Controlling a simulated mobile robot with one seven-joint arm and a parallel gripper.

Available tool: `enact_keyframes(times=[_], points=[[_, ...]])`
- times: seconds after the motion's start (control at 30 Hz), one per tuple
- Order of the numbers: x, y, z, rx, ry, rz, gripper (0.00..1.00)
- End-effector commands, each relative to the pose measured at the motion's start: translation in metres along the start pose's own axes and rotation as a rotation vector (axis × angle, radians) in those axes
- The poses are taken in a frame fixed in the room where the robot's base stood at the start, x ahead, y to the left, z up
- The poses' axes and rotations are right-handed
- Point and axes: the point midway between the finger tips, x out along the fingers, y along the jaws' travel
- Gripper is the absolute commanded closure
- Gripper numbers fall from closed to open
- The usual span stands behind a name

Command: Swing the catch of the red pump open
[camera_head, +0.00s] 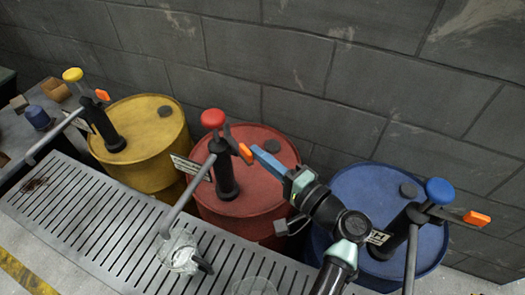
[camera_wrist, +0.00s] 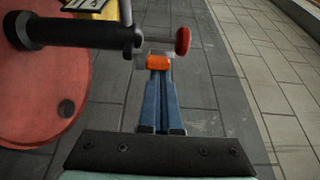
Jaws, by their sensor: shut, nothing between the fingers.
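The red pump (camera_head: 222,165) stands upright on the red drum (camera_head: 262,203), with a red knob (camera_head: 213,118) on top and a grey spout running down to the front. Its catch (camera_head: 246,153) has an orange tip and sticks out to the right below the knob. My gripper (camera_head: 256,150) reaches in from the right, its blue fingers closed and empty, with their tips right at the orange tip. In the wrist view the orange tip (camera_wrist: 158,62) lies just beyond my fingertips (camera_wrist: 158,74); I cannot tell whether they touch. The red knob (camera_wrist: 183,41) shows behind it.
A yellow drum (camera_head: 150,150) with a yellow-knobbed pump stands left, a blue drum (camera_head: 345,195) with a blue-knobbed pump right. A grey block wall (camera_head: 330,70) rises behind. A slatted grating (camera_head: 100,225) runs in front; a clear vessel (camera_head: 178,255) stands under the red pump's spout.

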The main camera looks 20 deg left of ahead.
Motion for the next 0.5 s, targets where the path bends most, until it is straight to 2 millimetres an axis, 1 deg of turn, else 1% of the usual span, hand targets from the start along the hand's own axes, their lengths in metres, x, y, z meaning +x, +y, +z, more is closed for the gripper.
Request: enact_keyframes(times=[0.27,0.5], points=[[0.0,-0.001,0.006,0.0,0.056,0.001,1.0],[0.0,-0.002,0.017,0.002,0.165,0.002,1.0]])
